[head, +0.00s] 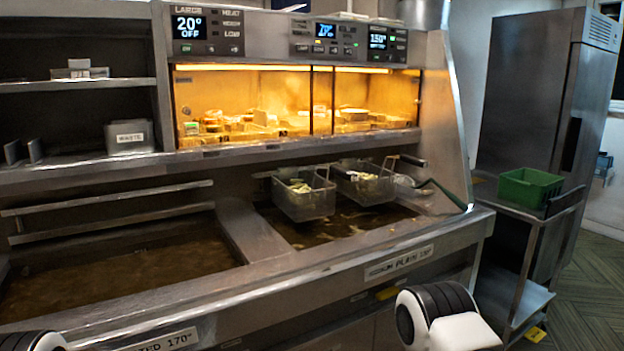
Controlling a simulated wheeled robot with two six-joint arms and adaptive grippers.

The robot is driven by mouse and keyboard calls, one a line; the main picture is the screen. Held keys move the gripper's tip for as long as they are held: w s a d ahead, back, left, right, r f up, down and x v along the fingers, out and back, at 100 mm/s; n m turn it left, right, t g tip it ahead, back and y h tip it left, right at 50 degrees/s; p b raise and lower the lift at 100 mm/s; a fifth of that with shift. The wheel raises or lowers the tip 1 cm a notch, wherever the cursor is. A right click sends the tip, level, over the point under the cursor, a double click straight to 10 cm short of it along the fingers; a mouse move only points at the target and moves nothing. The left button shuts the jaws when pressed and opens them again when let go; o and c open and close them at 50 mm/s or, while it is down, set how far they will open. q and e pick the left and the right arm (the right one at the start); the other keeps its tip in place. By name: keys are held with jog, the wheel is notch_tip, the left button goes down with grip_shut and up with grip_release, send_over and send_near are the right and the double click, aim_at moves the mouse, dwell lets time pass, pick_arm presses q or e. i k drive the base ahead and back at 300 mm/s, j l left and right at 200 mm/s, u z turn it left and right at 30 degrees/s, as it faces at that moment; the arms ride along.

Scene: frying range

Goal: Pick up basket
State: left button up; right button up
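Two metal fry baskets hang at the back of the right-hand fryer vat. The left basket (304,205) and the right basket (368,191) are side by side, with some pale yellow-green food in each. A dark handle shows at the upper right, behind the right basket. Below the baskets is brown oil in the right vat (340,228). Only rounded white and black parts of my arms show at the bottom edge, well in front of the baskets. Neither gripper is in view.
The left vat (120,270) holds brown oil and no basket. A skimmer (443,193) with a dark green handle lies at the right vat's edge. A heated cabinet (295,105) stands above. A green crate (529,188) sits on a steel cart at right. Patterned floor is open at far right.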

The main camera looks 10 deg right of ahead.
aim_at(376, 185)
jog(key=i+l+u, duration=0.15)
jog(key=l, duration=0.55)
jog(key=i+l+u, duration=0.2)
jog(key=l, duration=0.5)
jog(key=i+l+u, duration=0.15)
jog(key=l, duration=0.6)
jog(key=i+l+u, duration=0.15)
jog(key=l, duration=0.65)
jog(key=i+l+u, duration=0.2)
jog(key=l, duration=0.55)
jog(key=k, duration=0.15)
